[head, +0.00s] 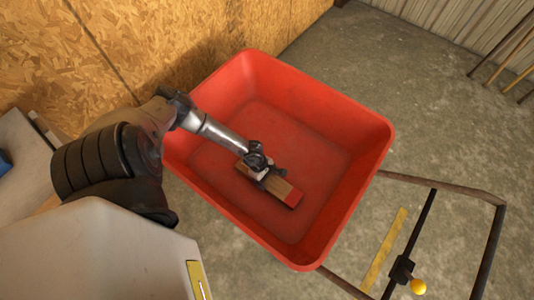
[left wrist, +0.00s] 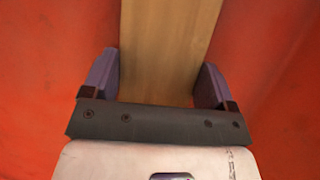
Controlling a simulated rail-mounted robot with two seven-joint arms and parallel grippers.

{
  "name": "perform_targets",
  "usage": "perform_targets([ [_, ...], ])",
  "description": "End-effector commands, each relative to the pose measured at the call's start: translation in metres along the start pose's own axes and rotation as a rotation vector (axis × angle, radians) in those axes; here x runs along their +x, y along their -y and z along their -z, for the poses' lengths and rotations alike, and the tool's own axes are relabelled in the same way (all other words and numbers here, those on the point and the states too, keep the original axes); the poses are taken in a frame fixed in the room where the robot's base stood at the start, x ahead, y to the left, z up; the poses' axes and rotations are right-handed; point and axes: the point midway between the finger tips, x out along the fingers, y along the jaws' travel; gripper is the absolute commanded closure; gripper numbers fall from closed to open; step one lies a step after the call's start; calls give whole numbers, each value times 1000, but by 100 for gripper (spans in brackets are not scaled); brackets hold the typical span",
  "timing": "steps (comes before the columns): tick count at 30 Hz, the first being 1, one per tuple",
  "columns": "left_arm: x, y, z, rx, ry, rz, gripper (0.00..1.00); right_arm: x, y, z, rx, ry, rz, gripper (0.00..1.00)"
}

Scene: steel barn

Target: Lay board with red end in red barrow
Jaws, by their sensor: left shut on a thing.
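The red barrow (head: 345,125) stands in the middle of the head view with its tray open upward. The board with the red end (head: 276,184) is inside the tray outline, its red end toward the lower right. My left gripper (head: 262,172) reaches over the barrow's left rim and is shut on the board. In the left wrist view the board (left wrist: 168,45) runs between the two fingers (left wrist: 158,85), with red tray surface on both sides. I cannot tell whether the board touches the tray floor. My right gripper is not in view.
An OSB wall (head: 150,40) rises behind the barrow at the upper left. Wooden poles (head: 505,50) lean at the upper right. Concrete floor is open on the right.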

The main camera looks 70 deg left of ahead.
Motion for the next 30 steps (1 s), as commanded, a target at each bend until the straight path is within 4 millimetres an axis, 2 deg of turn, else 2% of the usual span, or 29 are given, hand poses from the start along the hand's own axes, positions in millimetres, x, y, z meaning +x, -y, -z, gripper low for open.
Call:
perform_targets([
  [7, 4, 0, 1, 0, 1, -1, 51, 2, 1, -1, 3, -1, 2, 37],
  [8, 3, 0, 1, 0, 0, -1, 18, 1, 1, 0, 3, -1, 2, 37],
  [13, 2, 0, 1, 0, 0, 0, 1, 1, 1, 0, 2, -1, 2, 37],
  [23, -4, 0, -1, 0, 0, -1, 0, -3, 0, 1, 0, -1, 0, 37],
  [26, -16, 0, -1, 0, -1, -1, 0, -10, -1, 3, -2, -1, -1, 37],
  [30, -43, -1, -2, 0, -1, -2, 0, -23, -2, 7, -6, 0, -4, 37],
])
